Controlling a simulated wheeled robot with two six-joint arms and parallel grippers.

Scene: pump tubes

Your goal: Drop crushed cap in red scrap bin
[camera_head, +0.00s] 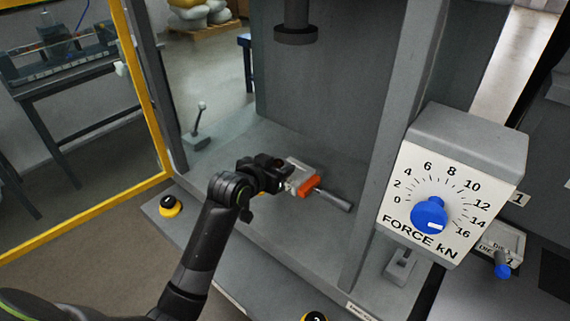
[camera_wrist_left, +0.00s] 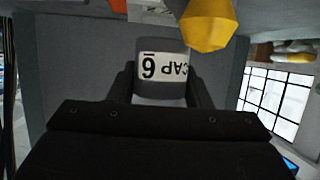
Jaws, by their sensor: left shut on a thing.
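My left gripper (camera_head: 280,176) reaches over the press bed from the left. In the left wrist view it is shut on a grey cap (camera_wrist_left: 161,90) with a white label reading "CAP 6", upside down in that view. The cap sits between the two dark fingers (camera_wrist_left: 160,92). In the head view the cap is hard to make out behind the gripper. Whether it is crushed I cannot tell. The red scrap bin is not visible in either view. My right gripper is not in view.
An orange-red piece (camera_head: 309,187) with a grey handle (camera_head: 333,200) lies beside a pale block (camera_head: 299,171) on the press bed. The press ram (camera_head: 296,33) hangs above. A force dial (camera_head: 429,214) stands right. A yellow faceted part (camera_wrist_left: 208,24) is close beyond the cap.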

